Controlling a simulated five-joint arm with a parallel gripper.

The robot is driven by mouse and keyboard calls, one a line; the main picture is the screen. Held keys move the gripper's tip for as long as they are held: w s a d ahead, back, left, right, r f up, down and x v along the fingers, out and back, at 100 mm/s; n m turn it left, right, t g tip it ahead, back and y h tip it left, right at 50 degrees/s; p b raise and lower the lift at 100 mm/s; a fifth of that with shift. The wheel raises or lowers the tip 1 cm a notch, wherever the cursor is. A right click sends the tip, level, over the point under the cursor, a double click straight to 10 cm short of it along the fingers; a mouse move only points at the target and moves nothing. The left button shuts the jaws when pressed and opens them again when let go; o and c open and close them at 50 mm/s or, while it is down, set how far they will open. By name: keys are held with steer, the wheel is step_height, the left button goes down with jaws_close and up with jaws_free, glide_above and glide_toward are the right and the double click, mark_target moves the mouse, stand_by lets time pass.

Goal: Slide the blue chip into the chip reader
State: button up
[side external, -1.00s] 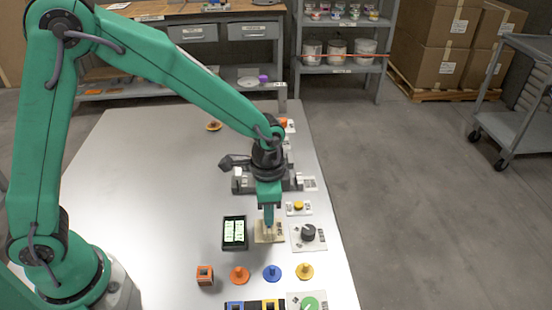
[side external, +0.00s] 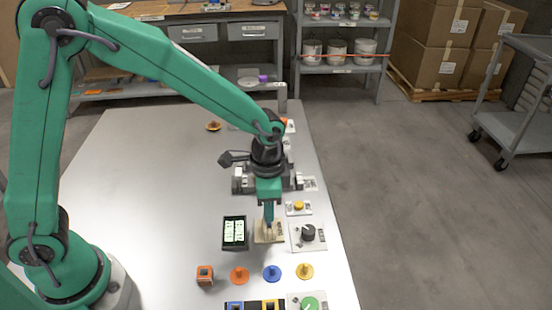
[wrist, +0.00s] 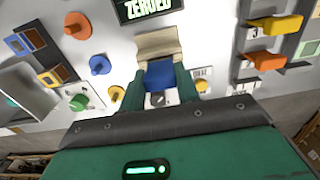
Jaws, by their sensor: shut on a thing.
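The blue chip (wrist: 160,74) shows in the wrist view between my gripper's two green fingers. My gripper (wrist: 160,80) is shut on it. The beige chip reader (wrist: 158,42) lies just beyond the chip, and the chip's far edge meets or overlaps its near side in the picture. I cannot tell how far in the chip is. In the side view my gripper (side external: 268,226) points down over the reader (side external: 259,236), and the chip cannot be made out there.
A dark display (side external: 234,233) stands left of the reader, and a black knob on a white plate (side external: 308,233) stands right. A yellow button (side external: 298,206) is behind. Orange (side external: 239,274), blue (side external: 272,273) and yellow (side external: 304,271) pegged discs stand in front. The table's left part is clear.

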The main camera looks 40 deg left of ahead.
steer(key=shift+f, duration=1.55)
stand_by(0.4)
steer(key=shift+r, duration=0.45)
steer(key=shift+r, duration=0.35)
steer(key=shift+r, duration=0.35)
steer(key=shift+r, duration=0.35)
steer(key=shift+f, duration=1.1)
stand_by(2.1)
steer(key=shift+r, duration=0.35)
steer(key=shift+r, duration=0.35)
steer(key=shift+r, duration=0.35)
